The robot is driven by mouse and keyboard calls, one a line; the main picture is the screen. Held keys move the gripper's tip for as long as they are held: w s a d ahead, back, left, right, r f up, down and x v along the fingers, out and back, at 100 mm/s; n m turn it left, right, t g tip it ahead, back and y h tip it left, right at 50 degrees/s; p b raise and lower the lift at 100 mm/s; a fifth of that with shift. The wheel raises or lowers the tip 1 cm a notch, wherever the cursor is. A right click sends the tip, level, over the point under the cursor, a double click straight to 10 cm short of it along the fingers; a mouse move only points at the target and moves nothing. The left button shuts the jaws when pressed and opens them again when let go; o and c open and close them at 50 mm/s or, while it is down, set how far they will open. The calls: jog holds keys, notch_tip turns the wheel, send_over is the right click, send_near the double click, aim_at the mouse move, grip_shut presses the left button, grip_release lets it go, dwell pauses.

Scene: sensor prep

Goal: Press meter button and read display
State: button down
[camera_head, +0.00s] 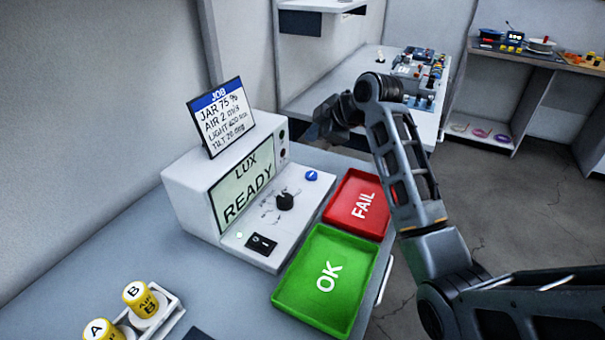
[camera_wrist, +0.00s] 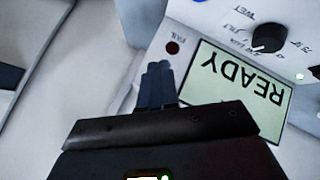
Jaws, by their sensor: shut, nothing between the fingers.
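The meter (camera_head: 185,195) is a white box on the bench, and its pale green display (camera_head: 243,187) reads "LUX READY". A round blue button (camera_head: 311,175) sits on its sloped front panel, right of a black knob (camera_head: 285,201). A black rocker switch (camera_head: 261,244) is at the panel's near end. My gripper (camera_head: 322,122) is shut and empty, raised beyond the meter's right end and apart from the button. In the wrist view the shut fingertips (camera_wrist: 158,68) appear beside a dark red FAIL lamp (camera_wrist: 173,48), with the upside-down display (camera_wrist: 240,90) to the right.
A job card (camera_head: 221,117) stands on the meter. A red FAIL tray (camera_head: 358,204) and a green OK tray (camera_head: 325,279) lie to its right. Yellow jars A (camera_head: 100,330) and B (camera_head: 139,297) stand in a white holder at front left. A cluttered bench (camera_head: 345,75) is behind.

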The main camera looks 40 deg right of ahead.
aim_at(314, 176)
jog(key=shift+f, duration=0.1)
notch_tip(314, 176, down, 9)
jog(key=b, duration=0.6)
jog(key=shift+b, duration=0.3)
dwell(1.8)
jog(key=shift+f, duration=0.25)
jog(key=shift+f+b, duration=0.4)
jog(key=shift+f, duration=0.1)
dwell(1.0)
jog(key=shift+r, duration=0.2)
jog(key=shift+r+p, duration=0.75)
